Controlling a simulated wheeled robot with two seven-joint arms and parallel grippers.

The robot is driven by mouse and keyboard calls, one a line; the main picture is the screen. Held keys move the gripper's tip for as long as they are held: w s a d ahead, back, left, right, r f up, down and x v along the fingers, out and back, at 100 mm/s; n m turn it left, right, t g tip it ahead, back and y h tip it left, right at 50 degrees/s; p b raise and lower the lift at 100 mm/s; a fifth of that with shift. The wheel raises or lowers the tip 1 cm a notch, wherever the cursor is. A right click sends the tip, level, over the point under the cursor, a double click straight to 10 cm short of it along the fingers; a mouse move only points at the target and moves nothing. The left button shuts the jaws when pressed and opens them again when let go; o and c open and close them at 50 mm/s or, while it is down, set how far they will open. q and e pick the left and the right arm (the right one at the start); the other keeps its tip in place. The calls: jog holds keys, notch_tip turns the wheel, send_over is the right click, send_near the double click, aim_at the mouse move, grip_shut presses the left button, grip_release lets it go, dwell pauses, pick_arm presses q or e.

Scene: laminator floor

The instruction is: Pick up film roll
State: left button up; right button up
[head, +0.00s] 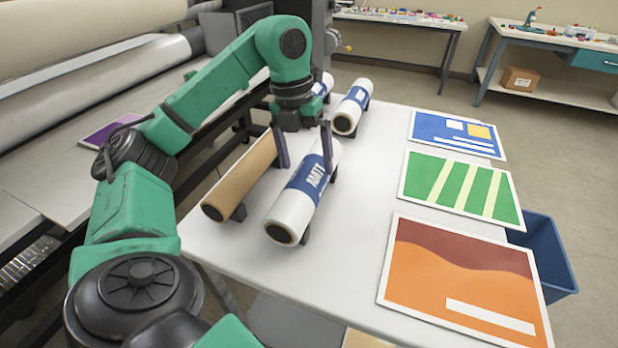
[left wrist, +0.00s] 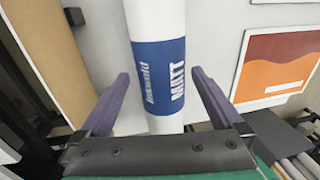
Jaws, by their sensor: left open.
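A white film roll with a blue label reading MATT (head: 308,184) lies on dark supports on the white table (head: 345,235). My left gripper (head: 305,150) is open above the far part of this roll, with its purple fingers pointing down. In the left wrist view the roll (left wrist: 158,75) runs between the two open fingers (left wrist: 162,88), and I see no finger touching it. A brown roll (head: 240,178) lies just left of it; it also shows at the left edge of the left wrist view (left wrist: 48,45). Two more white rolls with blue labels, one (head: 353,106) and one (head: 323,85), lie farther back. My right gripper is not in view.
Three printed sheets, blue (head: 455,132), green (head: 460,188) and orange (head: 462,270), lie along the table's right side. A blue bin (head: 545,250) stands beyond the right edge. The large laminator (head: 80,85) is at the left. The table's middle strip is clear.

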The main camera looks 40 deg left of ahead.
aim_at(307, 167)
pick_arm(q)
jog(key=f, duration=0.4)
jog(key=shift+d+f, duration=0.15)
jog(key=shift+d, duration=0.2)
jog(key=shift+d+f, duration=0.1)
jog(key=shift+f, duration=0.25)
jog(key=shift+w, duration=0.1)
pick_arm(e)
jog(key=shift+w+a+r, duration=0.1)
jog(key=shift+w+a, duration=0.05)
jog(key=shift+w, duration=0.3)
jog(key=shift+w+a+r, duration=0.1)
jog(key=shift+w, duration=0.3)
pick_arm(q)
jog(key=c, duration=0.4)
grip_shut()
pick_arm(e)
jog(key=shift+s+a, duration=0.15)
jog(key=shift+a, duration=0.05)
